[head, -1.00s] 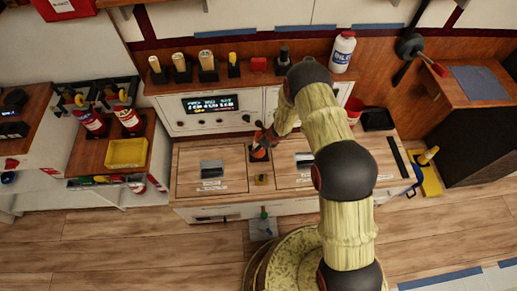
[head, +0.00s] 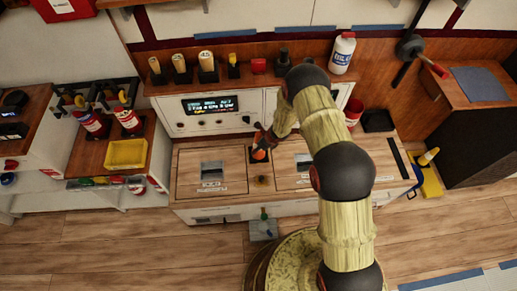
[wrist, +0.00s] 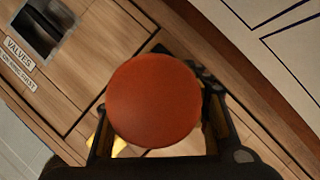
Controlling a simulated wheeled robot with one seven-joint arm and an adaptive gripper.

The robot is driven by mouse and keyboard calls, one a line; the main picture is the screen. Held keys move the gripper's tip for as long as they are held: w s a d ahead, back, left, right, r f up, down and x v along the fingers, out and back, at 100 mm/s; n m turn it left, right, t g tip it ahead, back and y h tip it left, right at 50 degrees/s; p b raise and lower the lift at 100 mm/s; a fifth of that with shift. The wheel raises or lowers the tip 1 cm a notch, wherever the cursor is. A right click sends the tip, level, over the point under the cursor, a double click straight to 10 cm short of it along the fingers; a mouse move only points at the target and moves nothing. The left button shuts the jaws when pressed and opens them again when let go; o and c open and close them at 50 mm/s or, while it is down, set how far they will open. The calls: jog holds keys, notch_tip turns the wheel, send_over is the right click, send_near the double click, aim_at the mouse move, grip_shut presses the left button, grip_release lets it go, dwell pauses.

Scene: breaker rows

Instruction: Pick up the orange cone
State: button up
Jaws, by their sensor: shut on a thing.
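The orange cone (head: 259,155) is on the wooden counter top in the head view, at the strip between two labelled panels, and my gripper (head: 262,141) is at it from above. In the wrist view the cone's rounded orange-red top (wrist: 154,101) fills the middle, between the two dark fingers of my gripper (wrist: 158,125). My gripper is shut on the cone. The cone's lower part is mostly hidden, and I cannot tell whether it touches the counter.
A red cup (head: 353,111) and a dark tray (head: 378,121) lie to the right.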

jog(key=c, duration=0.5)
jog(key=shift+c, duration=0.2)
jog(key=shift+r, duration=0.1)
